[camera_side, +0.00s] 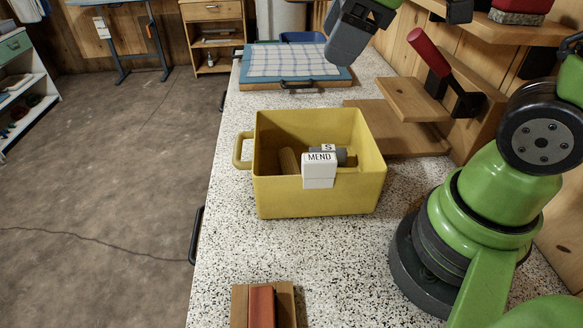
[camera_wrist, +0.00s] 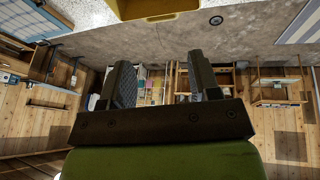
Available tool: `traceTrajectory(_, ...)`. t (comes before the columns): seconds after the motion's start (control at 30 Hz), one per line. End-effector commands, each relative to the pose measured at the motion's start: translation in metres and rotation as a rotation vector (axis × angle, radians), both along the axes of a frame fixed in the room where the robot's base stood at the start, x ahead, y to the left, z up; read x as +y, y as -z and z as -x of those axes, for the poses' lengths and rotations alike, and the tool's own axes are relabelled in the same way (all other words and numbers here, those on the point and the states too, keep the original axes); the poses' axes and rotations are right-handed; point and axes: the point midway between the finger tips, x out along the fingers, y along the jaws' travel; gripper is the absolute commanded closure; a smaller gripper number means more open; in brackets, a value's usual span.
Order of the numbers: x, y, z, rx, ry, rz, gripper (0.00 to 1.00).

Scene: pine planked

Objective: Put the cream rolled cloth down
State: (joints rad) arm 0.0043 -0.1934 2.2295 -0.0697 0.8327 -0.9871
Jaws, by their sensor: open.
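A yellow bin (camera_side: 318,194) stands on the speckled worktop, and its edge also shows at the top of the wrist view (camera_wrist: 150,12). Inside it lie a tan roll (camera_side: 289,160) and a grey rolled piece (camera_side: 341,154), partly hidden by the bin's front wall and labels. The tan roll may be the cream rolled cloth; its colour is hard to judge inside the yellow bin. My gripper (camera_side: 346,44) is above and behind the bin, at the top of the side view. In the wrist view its two fingers (camera_wrist: 162,80) are apart with nothing between them.
A white label reading MEND (camera_side: 319,170) is on the bin's front. Behind is a board with a checked cloth (camera_side: 288,61). Wooden shelves (camera_side: 412,98) with a red cylinder (camera_side: 428,52) stand right. A reddish block on wood (camera_side: 262,308) lies in front.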

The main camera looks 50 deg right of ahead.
Motion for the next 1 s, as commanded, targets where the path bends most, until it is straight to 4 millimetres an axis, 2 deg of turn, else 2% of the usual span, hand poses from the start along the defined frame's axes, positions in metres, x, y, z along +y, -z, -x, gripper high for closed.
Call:
traceTrajectory(0.03,-0.002,0.012,-0.015,0.034,-0.14,0.065,0.43)
traceTrajectory(0.2,-0.008,0.059,-0.057,0.114,-0.696,0.264,0.43)
traceTrajectory(0.4,-0.015,0.128,-0.089,0.18,-1.326,0.391,0.43)
traceTrajectory(0.5,-0.017,0.155,-0.096,0.193,-1.554,0.411,0.43)
traceTrajectory(0.6,-0.019,0.172,-0.099,0.194,-1.701,0.422,0.43)
traceTrajectory(0.7,-0.019,0.183,-0.1,0.194,-1.769,0.423,0.43)
traceTrajectory(1.0,-0.019,0.224,-0.1,0.194,-1.78,0.423,0.43)
